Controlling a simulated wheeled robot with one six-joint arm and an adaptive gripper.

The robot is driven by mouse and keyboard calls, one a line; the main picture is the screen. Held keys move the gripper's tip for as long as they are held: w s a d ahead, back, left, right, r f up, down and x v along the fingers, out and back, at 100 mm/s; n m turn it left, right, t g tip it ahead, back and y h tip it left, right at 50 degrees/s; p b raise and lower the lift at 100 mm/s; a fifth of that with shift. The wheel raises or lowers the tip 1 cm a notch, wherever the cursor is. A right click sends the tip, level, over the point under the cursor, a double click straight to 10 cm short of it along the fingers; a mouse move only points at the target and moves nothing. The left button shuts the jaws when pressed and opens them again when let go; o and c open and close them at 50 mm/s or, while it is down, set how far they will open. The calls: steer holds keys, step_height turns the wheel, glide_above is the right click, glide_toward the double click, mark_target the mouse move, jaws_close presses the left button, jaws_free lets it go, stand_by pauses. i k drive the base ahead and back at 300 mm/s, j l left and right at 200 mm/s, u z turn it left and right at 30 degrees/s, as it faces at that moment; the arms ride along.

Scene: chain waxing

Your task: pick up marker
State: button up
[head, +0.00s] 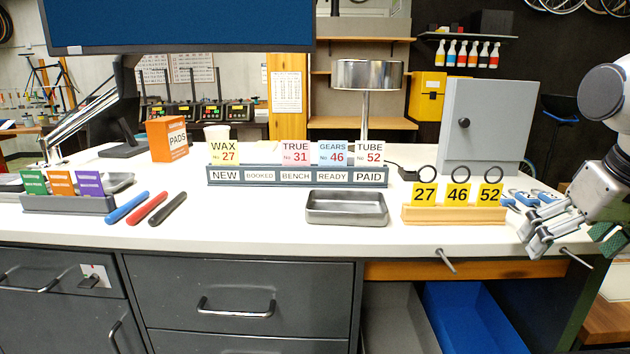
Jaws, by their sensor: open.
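Three slim marker-like sticks lie side by side, slanted, on the left part of the white counter: a blue one (126,208), a red one (147,208) and a black one (168,209). Which of them is the marker, I cannot tell. My gripper (530,228) is at the far right, by the counter's right end. It is open, with no marker between its fingers, and far to the right of the sticks.
A card rack (290,183) stands at the counter's middle back, with an empty grey metal tray (346,208) in front. A wooden block with numbered yellow tags (454,215) is left of my gripper. A grey holder (68,205) with coloured packets stands left of the sticks.

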mark_target(163, 211)
steer(key=l+u, duration=0.35)
steer(key=l, duration=0.15)
steer(key=l+u, duration=0.35)
steer(key=l, duration=0.15)
steer(key=j+u, duration=0.3)
steer(key=u, duration=0.15)
steer(key=i+j+u, duration=0.15)
steer(key=j+u, duration=0.15)
steer(key=u, duration=0.15)
steer(key=i+j+u, duration=0.15)
steer(key=u, duration=0.3)
steer(key=i+j+z, duration=0.2)
steer(key=i+j, duration=0.95)
